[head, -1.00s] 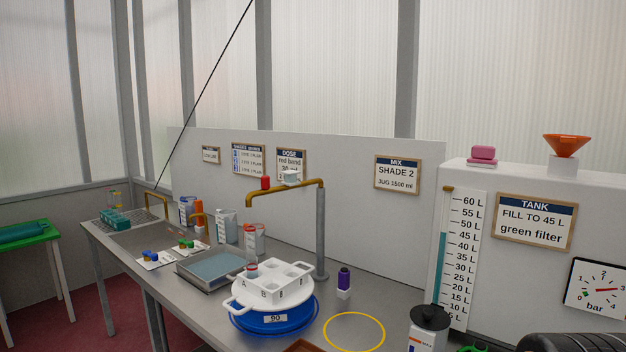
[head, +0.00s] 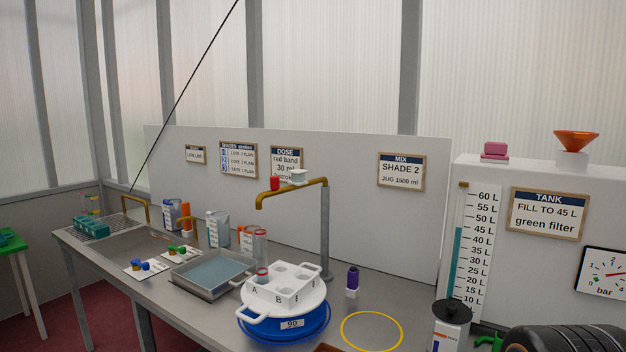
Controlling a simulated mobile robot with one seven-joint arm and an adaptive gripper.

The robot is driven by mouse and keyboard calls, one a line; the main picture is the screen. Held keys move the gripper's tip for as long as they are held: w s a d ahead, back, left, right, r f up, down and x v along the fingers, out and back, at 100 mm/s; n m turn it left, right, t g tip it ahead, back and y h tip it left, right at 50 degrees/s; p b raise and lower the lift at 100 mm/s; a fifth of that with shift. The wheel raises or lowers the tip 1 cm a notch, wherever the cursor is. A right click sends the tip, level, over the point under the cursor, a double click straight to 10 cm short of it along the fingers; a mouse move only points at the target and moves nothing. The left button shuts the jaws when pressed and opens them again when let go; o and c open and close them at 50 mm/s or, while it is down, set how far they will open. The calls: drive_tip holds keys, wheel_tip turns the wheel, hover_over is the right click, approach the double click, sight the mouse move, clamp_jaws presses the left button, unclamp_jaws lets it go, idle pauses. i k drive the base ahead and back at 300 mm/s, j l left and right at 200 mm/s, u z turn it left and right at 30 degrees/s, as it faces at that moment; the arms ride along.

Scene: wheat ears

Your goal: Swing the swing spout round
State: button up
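The swing spout (head: 291,190) is a brass-coloured arm on top of a grey upright post (head: 326,235) at the back of the bench, in the head view. It reaches from the post toward the left, and its short outlet bends down at the left end. A red piece (head: 275,183) and a pale piece (head: 299,176) show along its upper edge. The outlet hangs above and behind the white holder (head: 283,306) that sits on a blue round base marked 90. My gripper is not in view.
A grey tray of bluish liquid (head: 210,271), jugs (head: 218,227) and a clear tube (head: 259,247) stand left of the holder. A purple-topped bottle (head: 352,281) stands right of the post. A yellow ring (head: 371,331) marks bare bench. A black-lidded canister (head: 452,318) stands at front right.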

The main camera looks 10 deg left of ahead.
sight(299, 182)
drive_tip(key=i+j+z, duration=0.2)
drive_tip(key=j, duration=0.55)
drive_tip(key=j+z, duration=0.2)
drive_tip(key=j, duration=0.55)
drive_tip(key=i+j+z, duration=0.1)
drive_tip(key=j, duration=0.3)
drive_tip(key=i+j+z, duration=0.1)
drive_tip(key=j, duration=0.25)
drive_tip(key=i, duration=0.1)
